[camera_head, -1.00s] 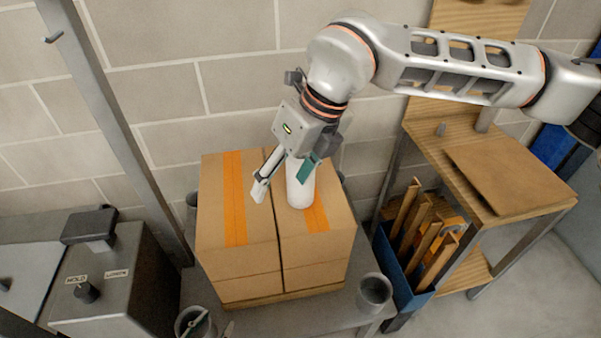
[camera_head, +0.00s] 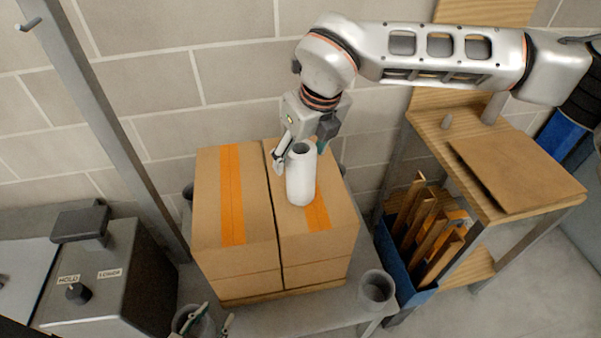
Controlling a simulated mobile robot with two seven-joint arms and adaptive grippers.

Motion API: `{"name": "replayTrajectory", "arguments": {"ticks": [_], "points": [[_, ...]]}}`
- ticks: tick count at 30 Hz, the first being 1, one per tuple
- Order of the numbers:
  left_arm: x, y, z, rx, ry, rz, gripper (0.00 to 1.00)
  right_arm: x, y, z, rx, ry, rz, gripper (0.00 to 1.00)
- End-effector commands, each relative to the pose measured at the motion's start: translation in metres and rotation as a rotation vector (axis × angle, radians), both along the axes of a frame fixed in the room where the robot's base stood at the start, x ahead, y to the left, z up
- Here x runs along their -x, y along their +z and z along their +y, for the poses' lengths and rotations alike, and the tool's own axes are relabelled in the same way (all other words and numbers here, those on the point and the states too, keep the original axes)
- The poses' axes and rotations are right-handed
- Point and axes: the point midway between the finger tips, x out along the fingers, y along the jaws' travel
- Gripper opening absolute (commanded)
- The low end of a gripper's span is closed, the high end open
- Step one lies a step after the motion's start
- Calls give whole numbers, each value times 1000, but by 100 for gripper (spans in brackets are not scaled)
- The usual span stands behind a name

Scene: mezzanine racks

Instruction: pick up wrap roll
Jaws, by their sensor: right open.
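The wrap roll (camera_head: 301,181), a white upright cylinder with a dark hollow top, stands on the right-hand carton (camera_head: 318,240) on its orange tape. My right gripper (camera_head: 300,157) comes down from above and behind the roll, open. One finger shows at the roll's upper left and the other is partly hidden behind its upper right. I cannot tell whether either finger touches it. Two slim tips at the bottom edge look like my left gripper (camera_head: 215,320); the rest is out of frame, so its opening is unclear.
A second carton (camera_head: 208,220) stands left of the right-hand one. Grey cups (camera_head: 376,290) stand near them on the grey table. A control box (camera_head: 100,280) and a metal post (camera_head: 110,125) are at left. A wooden bench (camera_head: 485,205) and blue bin (camera_head: 398,270) are at right.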

Motion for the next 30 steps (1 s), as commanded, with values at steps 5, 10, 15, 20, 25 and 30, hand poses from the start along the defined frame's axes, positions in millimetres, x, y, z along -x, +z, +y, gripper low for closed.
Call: {"name": "replayTrajectory", "arguments": {"ticks": [5, 10, 15, 20, 25, 30], "points": [[-5, 4, 0, -1, 0, -12, 40, -1, -5, 1, 0, 0, 0, 64], [-12, 9, 0, 0, 0, -27, 40, -1, -5, 1, 0, 0, 0, 43], [-14, 10, 0, 0, 0, -29, 40, -1, -5, 1, 0, 0, 0, 0], [-12, 7, 1, -1, 1, -23, 40, -1, -4, 1, -2, 0, -1, 0], [-7, 3, 1, -2, 1, -11, 40, -2, -1, 1, -2, 0, -2, 0], [-3, 2, 1, -2, 1, -4, 40, -2, 13, 1, -3, 1, -4, 0]]}}
